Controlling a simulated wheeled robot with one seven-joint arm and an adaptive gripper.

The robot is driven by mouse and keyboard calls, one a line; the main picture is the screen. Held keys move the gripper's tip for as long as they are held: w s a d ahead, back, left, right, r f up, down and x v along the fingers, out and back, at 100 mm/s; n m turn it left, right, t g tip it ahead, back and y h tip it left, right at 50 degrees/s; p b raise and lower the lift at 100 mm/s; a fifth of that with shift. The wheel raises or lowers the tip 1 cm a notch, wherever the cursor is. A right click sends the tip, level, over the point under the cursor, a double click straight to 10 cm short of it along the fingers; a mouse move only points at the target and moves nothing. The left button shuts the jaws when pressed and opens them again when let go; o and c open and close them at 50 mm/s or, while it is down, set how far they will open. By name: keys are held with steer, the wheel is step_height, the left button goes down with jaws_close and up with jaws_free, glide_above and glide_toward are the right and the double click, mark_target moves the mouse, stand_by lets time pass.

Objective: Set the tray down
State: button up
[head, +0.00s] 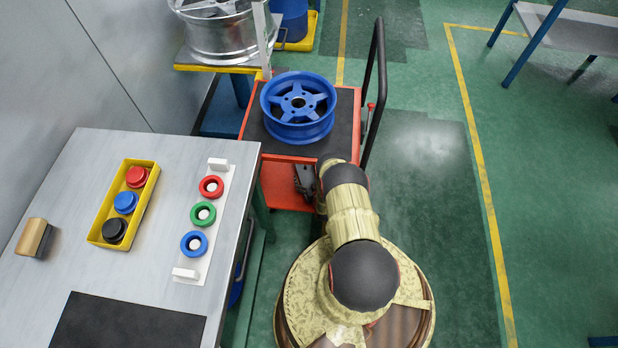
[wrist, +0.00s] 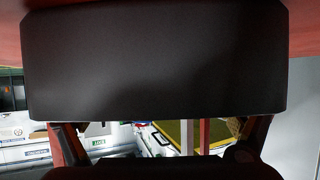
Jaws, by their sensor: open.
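A yellow tray (head: 101,239) rests on the grey workbench at the left in the head view. It holds a red (head: 137,177), a blue (head: 125,202) and a black (head: 114,230) round piece. A white board (head: 219,223) with raised white ends lies to its right, bearing red, green and blue rings. My gripper (head: 304,182) is off to the right of the bench, beside the front of the red cart and apart from the tray. In the wrist view its fingers (wrist: 158,138) are spread with nothing seen between them. The yellow tray cannot be made out clearly there.
The red cart (head: 278,177) carries a blue wheel (head: 298,105) and has a tall black handle (head: 375,95). A silver wheel (head: 222,32) stands behind. Green floor (head: 430,200) is clear at right.

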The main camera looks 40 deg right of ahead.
steer(key=p+v, duration=0.4)
steer(key=v, duration=0.8)
steer(key=shift+p, duration=0.3)
